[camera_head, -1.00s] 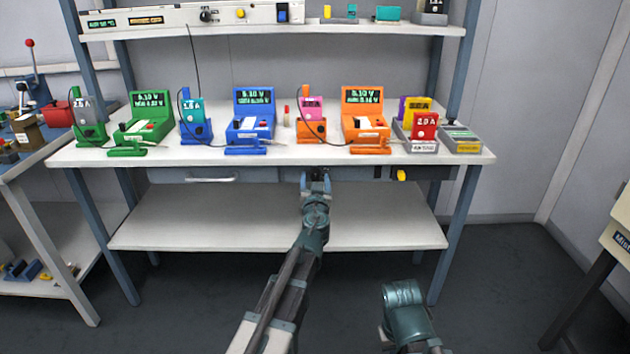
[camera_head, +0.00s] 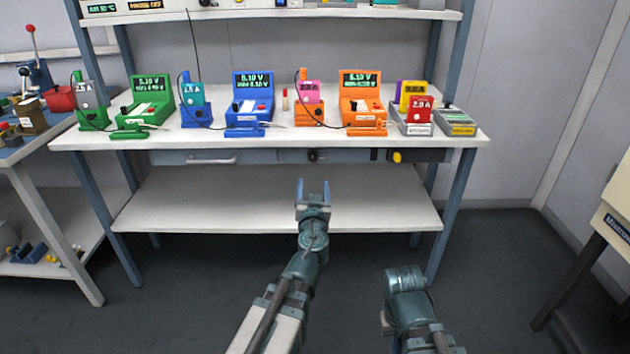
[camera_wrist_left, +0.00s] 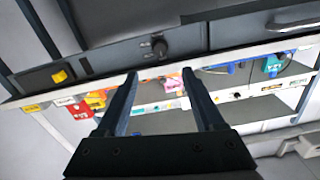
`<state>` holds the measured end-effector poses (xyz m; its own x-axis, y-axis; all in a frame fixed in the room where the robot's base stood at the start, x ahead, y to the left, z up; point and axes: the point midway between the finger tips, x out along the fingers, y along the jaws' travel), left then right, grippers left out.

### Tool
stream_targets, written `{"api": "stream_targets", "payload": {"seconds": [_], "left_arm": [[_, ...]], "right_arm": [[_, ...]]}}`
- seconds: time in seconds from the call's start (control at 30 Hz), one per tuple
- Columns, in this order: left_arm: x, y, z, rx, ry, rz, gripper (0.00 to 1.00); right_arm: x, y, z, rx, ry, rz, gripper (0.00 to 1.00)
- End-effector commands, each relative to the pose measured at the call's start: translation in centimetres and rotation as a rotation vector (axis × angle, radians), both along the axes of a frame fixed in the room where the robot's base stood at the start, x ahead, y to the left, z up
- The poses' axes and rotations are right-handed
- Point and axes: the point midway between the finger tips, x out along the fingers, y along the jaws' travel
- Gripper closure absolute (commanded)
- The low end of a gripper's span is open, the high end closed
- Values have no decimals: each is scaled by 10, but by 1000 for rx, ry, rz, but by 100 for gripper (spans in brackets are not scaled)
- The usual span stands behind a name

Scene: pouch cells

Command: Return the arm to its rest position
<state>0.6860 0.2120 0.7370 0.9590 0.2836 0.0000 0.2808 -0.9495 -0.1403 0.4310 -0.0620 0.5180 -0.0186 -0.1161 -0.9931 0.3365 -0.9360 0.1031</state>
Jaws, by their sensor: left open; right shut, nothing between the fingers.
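My left gripper (camera_head: 313,187) is open and empty in the head view. It is in front of the workbench, below the edge of the white worktop (camera_head: 225,138) and over the lower shelf (camera_head: 180,200) as seen. In the left wrist view its two fingers (camera_wrist_left: 160,82) are spread, with the bench front beyond them and nothing between them. My right arm (camera_head: 408,300) shows at the bottom right of the head view, but its gripper fingers are out of sight.
Green (camera_head: 146,98), blue (camera_head: 250,104) and orange (camera_head: 362,105) testers with matching holders stand on the worktop. Grey trays (camera_head: 456,122) are at its right end. The floor before the bench is clear.

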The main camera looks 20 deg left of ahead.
Motion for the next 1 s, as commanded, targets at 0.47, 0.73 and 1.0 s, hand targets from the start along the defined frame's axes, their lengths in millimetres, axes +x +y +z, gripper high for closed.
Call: {"api": "stream_targets", "payload": {"seconds": [0.47, 0.73, 1.0], "left_arm": [[-9, 4, -11, -9, 48, 72, 31], [-75, -9, -112, -44, 576, 270, 31], [-176, -88, -199, -24, 1240, 51, 31]], "right_arm": [[0, 0, 0, 0, 0, 0, 100], [0, 0, 0, 0, 0, 0, 100], [0, 0, 0, 0, 0, 0, 100]]}}
